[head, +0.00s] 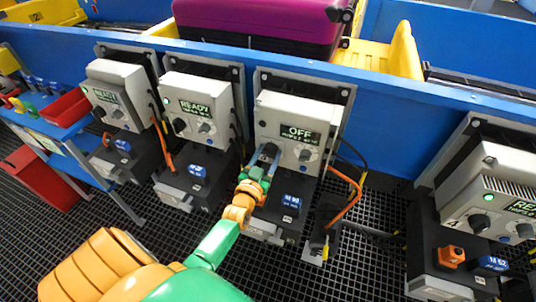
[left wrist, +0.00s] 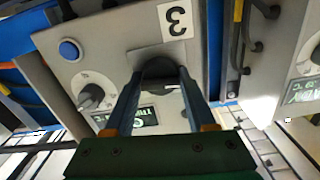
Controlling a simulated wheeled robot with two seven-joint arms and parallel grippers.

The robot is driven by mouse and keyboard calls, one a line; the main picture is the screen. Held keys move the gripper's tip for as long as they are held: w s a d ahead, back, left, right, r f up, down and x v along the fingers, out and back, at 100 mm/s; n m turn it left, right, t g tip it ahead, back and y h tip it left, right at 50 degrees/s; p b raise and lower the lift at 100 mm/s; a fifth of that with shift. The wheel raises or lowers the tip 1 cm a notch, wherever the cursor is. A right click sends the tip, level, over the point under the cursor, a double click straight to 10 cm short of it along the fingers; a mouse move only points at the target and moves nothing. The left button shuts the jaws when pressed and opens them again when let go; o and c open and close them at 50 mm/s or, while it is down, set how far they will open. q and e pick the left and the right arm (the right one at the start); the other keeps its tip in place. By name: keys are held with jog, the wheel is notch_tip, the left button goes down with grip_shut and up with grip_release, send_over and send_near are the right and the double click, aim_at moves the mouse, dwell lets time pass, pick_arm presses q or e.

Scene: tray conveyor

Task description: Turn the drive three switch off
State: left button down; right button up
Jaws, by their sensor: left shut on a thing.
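The drive three box (head: 283,113) is a pale grey unit on the blue conveyor side; its display (head: 299,132) reads OFF. In the left wrist view its label "3" (left wrist: 176,18) shows beside a dark round switch knob (left wrist: 160,68). My left gripper (head: 267,154) is at the lower left of the box face, its two fingers shut on that knob, one on each side. The fingers hide most of the knob in the head view, and its pointer is not clear. My right gripper is not in view.
Two similar boxes to the left (head: 195,107) (head: 117,90) have displays reading READY. Another box (head: 500,190) is at the right. A grey knob (left wrist: 90,97) and blue button (left wrist: 69,50) sit close beside the gripped knob. Orange cables (head: 348,205) hang to its right.

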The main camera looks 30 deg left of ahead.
pick_arm(q)
jog(key=shift+n, duration=0.6)
jog(key=shift+c, duration=1.1)
grip_release()
jog(key=v, duration=0.7)
jog(key=shift+s+p, duration=0.1)
jog(key=shift+p, duration=0.25)
